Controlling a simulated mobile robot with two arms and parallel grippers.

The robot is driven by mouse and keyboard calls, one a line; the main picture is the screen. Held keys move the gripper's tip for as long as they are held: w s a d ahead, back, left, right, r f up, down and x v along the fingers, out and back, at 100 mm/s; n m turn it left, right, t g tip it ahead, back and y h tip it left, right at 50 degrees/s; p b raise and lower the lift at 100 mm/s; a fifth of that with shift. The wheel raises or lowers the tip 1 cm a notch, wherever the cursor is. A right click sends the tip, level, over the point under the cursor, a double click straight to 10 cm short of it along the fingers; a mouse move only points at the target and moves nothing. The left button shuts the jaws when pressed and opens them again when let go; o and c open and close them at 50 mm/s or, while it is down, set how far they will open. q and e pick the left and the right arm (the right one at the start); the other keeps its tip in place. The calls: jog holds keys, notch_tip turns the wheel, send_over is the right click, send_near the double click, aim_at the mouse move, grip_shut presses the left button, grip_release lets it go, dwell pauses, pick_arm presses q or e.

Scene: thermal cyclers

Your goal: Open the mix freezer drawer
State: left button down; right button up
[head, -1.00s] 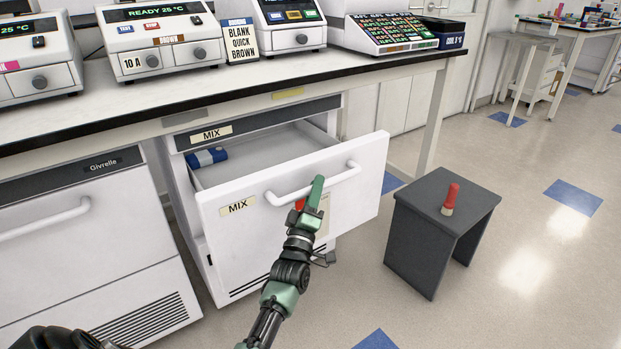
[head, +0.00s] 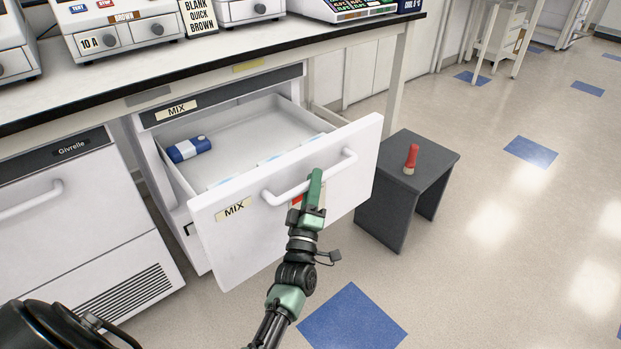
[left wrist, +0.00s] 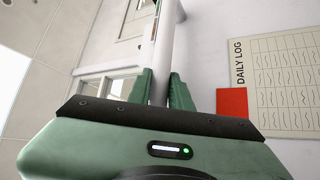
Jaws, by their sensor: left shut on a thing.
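The mix freezer drawer (head: 230,245) is pulled well out from its cabinet, with a MIX label on its front and another MIX label (head: 177,110) on the frame above. My left gripper (head: 315,182) is shut on the drawer's white bar handle (head: 340,166). In the left wrist view the handle (left wrist: 163,50) runs between the two green fingers (left wrist: 160,90). A blue and white item (head: 189,149) lies inside at the drawer's left, and pale blue-topped things show partly behind the front panel. My right gripper is not in view.
A dark grey stool (head: 430,160) with a red-topped object (head: 411,159) stands close to the drawer's right. A Givrelle freezer (head: 75,230) is at the left. The bench (head: 90,92) above carries several cyclers. Floor in front is open.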

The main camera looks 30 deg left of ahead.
pick_arm(q)
jog(key=shift+f, duration=0.15)
jog(key=c, duration=1.3)
grip_release()
jog(key=shift+s, duration=0.1)
jog(key=shift+s+d+f, duration=0.15)
jog(key=shift+s, duration=0.15)
jog(key=v, duration=0.7)
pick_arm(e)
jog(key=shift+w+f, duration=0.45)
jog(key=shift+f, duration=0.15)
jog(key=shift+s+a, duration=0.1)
